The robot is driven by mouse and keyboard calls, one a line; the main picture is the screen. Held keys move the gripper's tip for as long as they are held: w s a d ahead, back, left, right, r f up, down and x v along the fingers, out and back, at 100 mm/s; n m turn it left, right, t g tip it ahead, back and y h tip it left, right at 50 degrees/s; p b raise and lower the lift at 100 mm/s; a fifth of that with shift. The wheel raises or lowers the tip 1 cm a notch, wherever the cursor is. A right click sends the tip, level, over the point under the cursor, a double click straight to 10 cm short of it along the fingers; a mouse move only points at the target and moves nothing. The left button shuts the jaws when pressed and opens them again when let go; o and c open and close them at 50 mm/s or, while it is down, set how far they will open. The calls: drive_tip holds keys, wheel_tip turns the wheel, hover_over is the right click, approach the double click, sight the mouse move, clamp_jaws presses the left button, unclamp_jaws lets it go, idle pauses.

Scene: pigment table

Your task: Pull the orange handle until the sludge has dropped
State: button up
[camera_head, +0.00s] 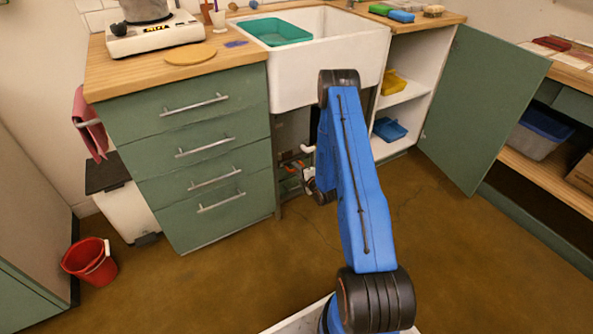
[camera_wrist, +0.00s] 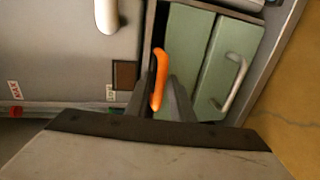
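The orange handle (camera_wrist: 158,80) stands upright in the wrist view, between the two dark fingers of my gripper (camera_wrist: 160,92). The fingers are close on either side of it, but I cannot tell whether they press on it. In the head view my blue arm reaches down into the dark space under the sink, and my gripper is mostly hidden there behind the arm. No sludge is visible in either view.
A green drawer unit (camera_head: 205,160) stands left of the sink opening. An open green cabinet door (camera_head: 484,105) and white shelves stand to the right. The white sink (camera_head: 345,50) is above. A red bucket (camera_head: 90,262) is on the floor at left. The floor in front is clear.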

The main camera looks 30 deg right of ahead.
clamp_jaws()
drive_tip(key=f+v, duration=0.1)
drive_tip(key=v, duration=0.5)
drive_tip(key=shift+s+f, duration=0.15)
drive_tip(key=shift+s, duration=0.25)
drive_tip(key=shift+o, duration=1.8)
unclamp_jaws()
drive_tip(key=shift+s+d, duration=0.1)
drive_tip(key=v, duration=1.7)
drive_tip(key=shift+s, duration=0.1)
